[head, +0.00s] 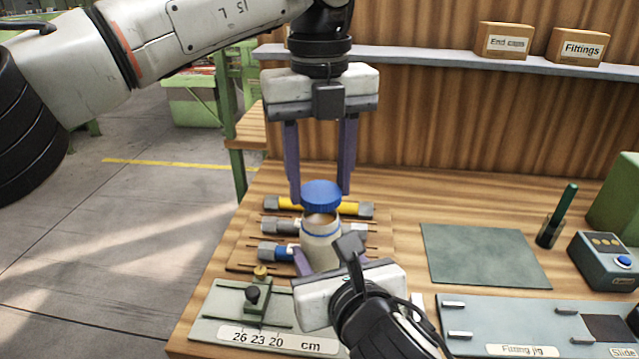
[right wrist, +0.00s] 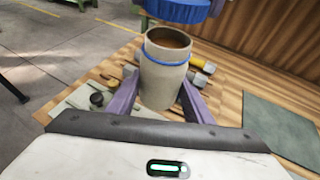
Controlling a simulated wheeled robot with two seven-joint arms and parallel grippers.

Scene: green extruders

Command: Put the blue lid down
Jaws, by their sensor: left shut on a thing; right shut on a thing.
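The blue lid (head: 321,197) is held between the fingers of my left gripper (head: 320,188), just above the mouth of a pale jar. It also shows at the top of the right wrist view (right wrist: 178,9), cut off by the frame edge. The jar (head: 321,247) is open, with a blue ring near its neck and a brownish inside. My right gripper (right wrist: 160,98) is shut on the jar, one purple finger on each side; the jar looks upright. Whether the jar's base touches the bench is hidden.
A rack with yellow, grey and blue extruder-like pieces (head: 345,208) lies behind the jar. A green mat (head: 485,255) to the right is bare. A measuring fixture (head: 255,310) stands front left, a fitting jig (head: 530,315) front right, and a button box (head: 605,262) far right.

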